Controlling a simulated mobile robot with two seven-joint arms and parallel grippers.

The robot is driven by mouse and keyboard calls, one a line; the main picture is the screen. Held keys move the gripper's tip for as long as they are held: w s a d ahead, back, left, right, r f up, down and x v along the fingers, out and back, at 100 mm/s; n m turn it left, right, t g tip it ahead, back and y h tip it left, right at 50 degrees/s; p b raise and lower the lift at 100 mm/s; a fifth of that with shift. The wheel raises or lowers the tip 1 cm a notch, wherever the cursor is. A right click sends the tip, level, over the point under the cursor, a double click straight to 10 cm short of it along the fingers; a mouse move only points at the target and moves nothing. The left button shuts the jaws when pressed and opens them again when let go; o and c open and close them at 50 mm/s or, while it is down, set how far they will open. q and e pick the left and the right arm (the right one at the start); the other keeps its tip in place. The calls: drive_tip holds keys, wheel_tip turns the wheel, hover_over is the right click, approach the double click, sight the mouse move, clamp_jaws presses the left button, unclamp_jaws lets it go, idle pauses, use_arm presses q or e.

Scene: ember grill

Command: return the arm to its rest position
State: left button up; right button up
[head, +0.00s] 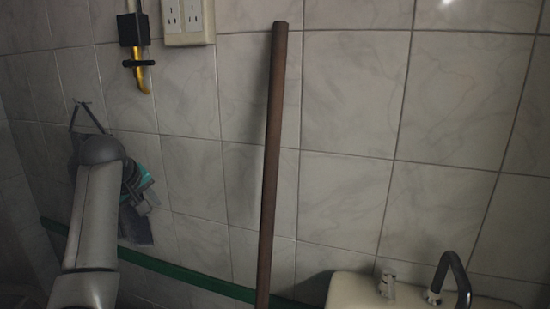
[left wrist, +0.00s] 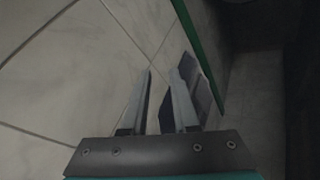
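My left arm rises at the left of the head view, and its gripper (head: 136,232) hangs down beside the tiled wall, partly hidden behind my arm. In the left wrist view the two fingers of the gripper (left wrist: 162,74) stand apart with wall tile showing between them, and I see nothing held. Dark grey flat pieces (left wrist: 204,94) show by the right finger; I cannot tell whether they belong to the gripper or lie behind it. My right gripper is in neither view.
A brown pole (head: 272,160) stands upright in the middle. A white basin (head: 350,292) with a dark tap (head: 455,270) is at lower right. A green strip (head: 190,276) runs low along the wall. A hook with a strap (head: 88,112), an outlet (head: 187,18) and a yellow pipe (head: 141,78) are on the wall.

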use_arm(q)
drive_tip(key=s+d+f+m+g, duration=0.1)
drive_tip(key=s+d+f+m, duration=0.2)
drive_tip(key=s+f, duration=0.6)
drive_tip(key=s+d+f+m+g, duration=0.1)
drive_tip(key=s+d+f+m, duration=0.15)
drive_tip(key=s+f, duration=0.7)
drive_tip(key=s+d+f+m+g, duration=0.1)
drive_tip(key=s+d+f+m, duration=0.15)
drive_tip(key=s, duration=0.45)
drive_tip(key=s+d+f+m, duration=0.1)
drive_tip(key=s+d+m, duration=0.15)
drive_tip(key=s, duration=0.55)
drive_tip(key=s+d+f+m+g, duration=0.1)
drive_tip(key=s+d+f, duration=0.15)
drive_tip(key=s, duration=0.45)
wheel_tip(320, 180, down, 23)
drive_tip(key=s+g, duration=0.1)
drive_tip(key=s, duration=0.1)
drive_tip(key=s+a+f+g+b, duration=0.1)
drive_tip(key=s+a+f, duration=0.1)
drive_tip(key=s+f, duration=1.2)
drive_tip(key=shift+s+a+f+m+g+h+b, duration=0.25)
drive_tip(key=shift+s+a+m+g+h+b, duration=0.1)
drive_tip(key=shift+s, duration=0.3)
